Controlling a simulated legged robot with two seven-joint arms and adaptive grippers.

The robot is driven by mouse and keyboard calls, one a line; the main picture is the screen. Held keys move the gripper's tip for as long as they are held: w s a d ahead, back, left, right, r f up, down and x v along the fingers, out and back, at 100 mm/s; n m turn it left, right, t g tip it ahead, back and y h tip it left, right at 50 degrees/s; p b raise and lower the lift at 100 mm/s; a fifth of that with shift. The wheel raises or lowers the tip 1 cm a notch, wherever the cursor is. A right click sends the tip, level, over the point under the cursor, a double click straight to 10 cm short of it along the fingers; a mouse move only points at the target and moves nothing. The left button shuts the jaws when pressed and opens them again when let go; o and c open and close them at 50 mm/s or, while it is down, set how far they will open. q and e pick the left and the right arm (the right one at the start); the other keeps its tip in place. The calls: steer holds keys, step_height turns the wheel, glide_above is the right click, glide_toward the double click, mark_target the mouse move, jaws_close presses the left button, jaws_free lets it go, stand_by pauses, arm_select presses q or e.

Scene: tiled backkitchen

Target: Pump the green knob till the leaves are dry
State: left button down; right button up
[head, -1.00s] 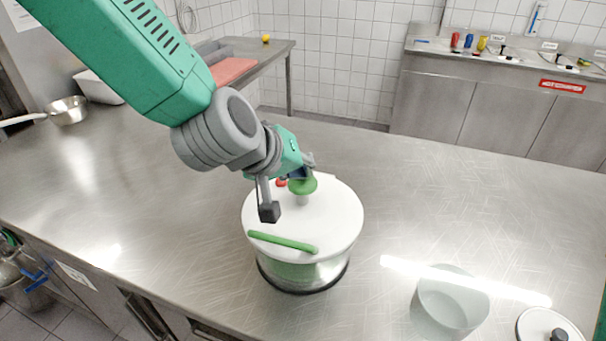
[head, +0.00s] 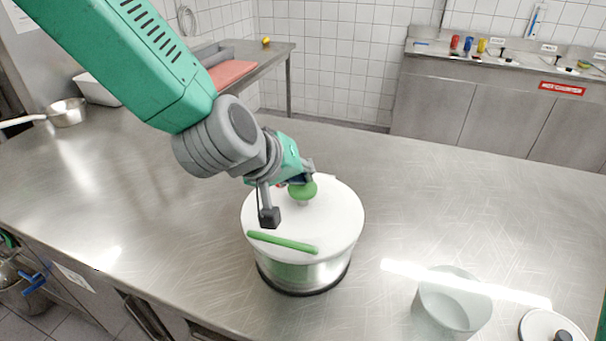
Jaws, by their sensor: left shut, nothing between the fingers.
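The salad spinner stands on the steel counter, with a round white lid (head: 335,222) on its clear bowl (head: 305,276). A green bar (head: 282,241) lies along the lid's near side. A greenish tint shows through the bowl wall, but I cannot make out single leaves. My left gripper (head: 307,178) is shut and empty, its tip at the top of the knob and partly covering it. I cannot tell whether it touches. My right gripper is out of view.
A translucent bowl (head: 450,305) and a pot lid with a black knob (head: 553,328) are at the near right. A metal pan (head: 66,111) and a white tub (head: 97,90) are at the far left. The counter right of the spinner is mostly clear.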

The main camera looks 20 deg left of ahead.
arm_select(q)
steer(key=shift+f, duration=0.45)
steer(key=shift+r, duration=0.1)
stand_by(0.4)
steer(key=shift+r+p, duration=1.95)
steer(key=shift+r, duration=0.2)
steer(key=shift+r, duration=0.1)
step_height(320, 180, up, 5)
steer(key=p, duration=0.5)
steer(key=shift+w, duration=0.15)
stand_by(0.5)
